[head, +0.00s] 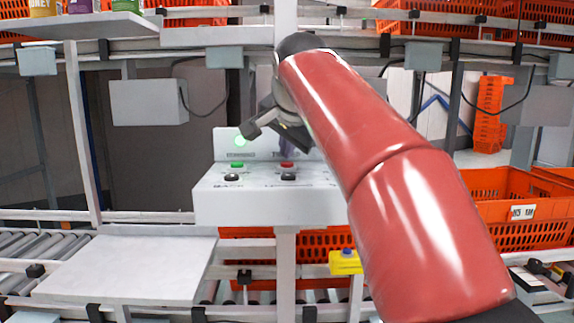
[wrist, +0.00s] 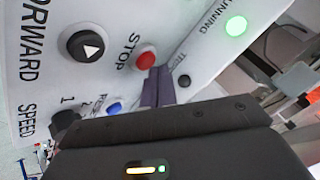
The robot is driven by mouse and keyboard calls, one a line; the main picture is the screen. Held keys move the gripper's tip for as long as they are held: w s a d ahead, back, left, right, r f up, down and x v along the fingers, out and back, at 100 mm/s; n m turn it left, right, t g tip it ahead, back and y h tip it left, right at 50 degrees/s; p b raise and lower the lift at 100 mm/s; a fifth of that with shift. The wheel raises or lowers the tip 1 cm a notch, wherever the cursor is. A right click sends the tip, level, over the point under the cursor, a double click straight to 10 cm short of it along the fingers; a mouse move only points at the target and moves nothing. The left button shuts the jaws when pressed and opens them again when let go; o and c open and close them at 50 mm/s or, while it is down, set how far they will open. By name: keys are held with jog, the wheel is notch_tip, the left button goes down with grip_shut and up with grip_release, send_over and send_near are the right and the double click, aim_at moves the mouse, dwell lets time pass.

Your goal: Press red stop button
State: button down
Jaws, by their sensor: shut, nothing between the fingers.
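The red stop button (wrist: 146,57) sits on a white control panel beside the printed word STOP in the wrist view. It also shows in the head view (head: 286,164). My gripper (wrist: 157,76) is shut and empty, its purple fingers pointing at the panel. In the wrist view its tips appear right at the lower edge of the red button; I cannot tell whether they touch it. In the head view my gripper (head: 287,146) is above and just behind the button, partly hidden by my arm.
The control box (head: 262,207) also carries a green button (head: 237,165) and black knobs. A green light (wrist: 236,25) labelled RUNNING is lit. A black arrow button (wrist: 86,45) and a blue button (wrist: 114,106) are nearby. Orange totes (head: 520,195) stand at right.

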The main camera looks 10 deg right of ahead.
aim_at(287, 164)
jog(key=shift+f+b, duration=0.35)
jog(key=shift+f, duration=0.2)
dwell(0.6)
jog(key=shift+r, duration=0.1)
jog(key=shift+r+p, duration=0.8)
jog(key=shift+p, duration=0.2)
notch_tip(287, 164, up, 3)
jog(key=p, duration=0.3)
jog(key=shift+r, duration=1.05)
